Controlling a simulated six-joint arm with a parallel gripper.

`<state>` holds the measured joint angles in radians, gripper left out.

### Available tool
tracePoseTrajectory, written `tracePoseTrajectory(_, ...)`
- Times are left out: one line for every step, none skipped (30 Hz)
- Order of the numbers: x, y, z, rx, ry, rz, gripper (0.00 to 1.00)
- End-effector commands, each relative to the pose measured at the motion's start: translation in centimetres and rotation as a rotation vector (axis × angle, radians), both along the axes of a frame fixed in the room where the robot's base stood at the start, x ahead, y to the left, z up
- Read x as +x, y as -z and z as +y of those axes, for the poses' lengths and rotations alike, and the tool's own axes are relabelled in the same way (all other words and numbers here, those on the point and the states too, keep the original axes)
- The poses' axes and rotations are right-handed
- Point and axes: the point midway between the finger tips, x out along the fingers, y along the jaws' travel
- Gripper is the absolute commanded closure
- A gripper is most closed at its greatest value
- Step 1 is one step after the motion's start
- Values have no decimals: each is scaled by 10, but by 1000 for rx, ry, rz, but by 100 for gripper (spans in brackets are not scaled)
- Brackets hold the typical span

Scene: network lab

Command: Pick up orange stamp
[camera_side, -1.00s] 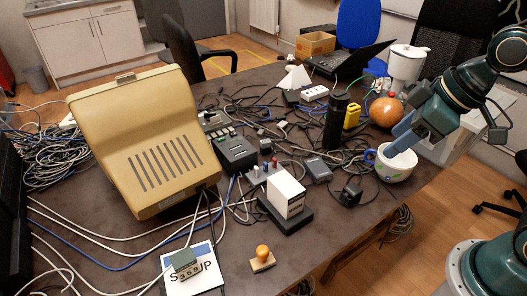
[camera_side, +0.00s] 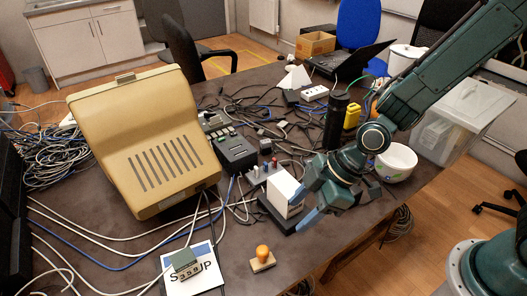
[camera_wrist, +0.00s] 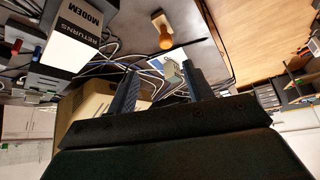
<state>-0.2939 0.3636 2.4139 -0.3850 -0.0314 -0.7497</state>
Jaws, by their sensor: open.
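The orange stamp (camera_side: 262,257) has an orange knob on a light wooden base. It stands upright near the front edge of the table in the side view. In the wrist view the stamp (camera_wrist: 162,32) shows near the top, beyond my fingers and apart from them. My gripper (camera_side: 306,203) is open and empty, above and to the right of the stamp, in front of the white box. In the wrist view my gripper (camera_wrist: 160,82) shows two blue-grey fingers spread apart.
A white modem box (camera_side: 290,194) on a dark base stands behind the stamp. A card (camera_side: 207,270) with a grey-green numbered device (camera_side: 184,262) lies to the left. Bare table surrounds the stamp.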

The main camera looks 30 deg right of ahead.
Motion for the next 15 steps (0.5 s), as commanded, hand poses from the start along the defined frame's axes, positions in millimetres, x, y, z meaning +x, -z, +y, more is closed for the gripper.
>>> tracePoseTrajectory(-1,9,5,4,-20,4,49)
tracePoseTrajectory(-2,13,8,8,-29,2,49)
tracePoseTrajectory(-2,17,11,12,-40,1,49)
tracePoseTrajectory(-3,20,13,15,-49,0,49)
tracePoseTrajectory(-3,23,15,17,-54,-2,49)
tracePoseTrajectory(-3,25,17,19,-60,-3,49)
tracePoseTrajectory(-3,27,18,21,-65,-4,49)
tracePoseTrajectory(-3,28,19,22,-68,-5,49)
tracePoseTrajectory(-4,29,19,23,-70,-5,49)
tracePoseTrajectory(-3,29,20,24,-72,-7,49)
tracePoseTrajectory(-3,29,20,24,-72,-7,49)
tracePoseTrajectory(-3,29,20,25,-73,-8,49)
tracePoseTrajectory(-3,29,20,25,-73,-8,49)
tracePoseTrajectory(-3,29,20,25,-72,-8,49)
tracePoseTrajectory(-3,30,20,24,-72,-7,49)
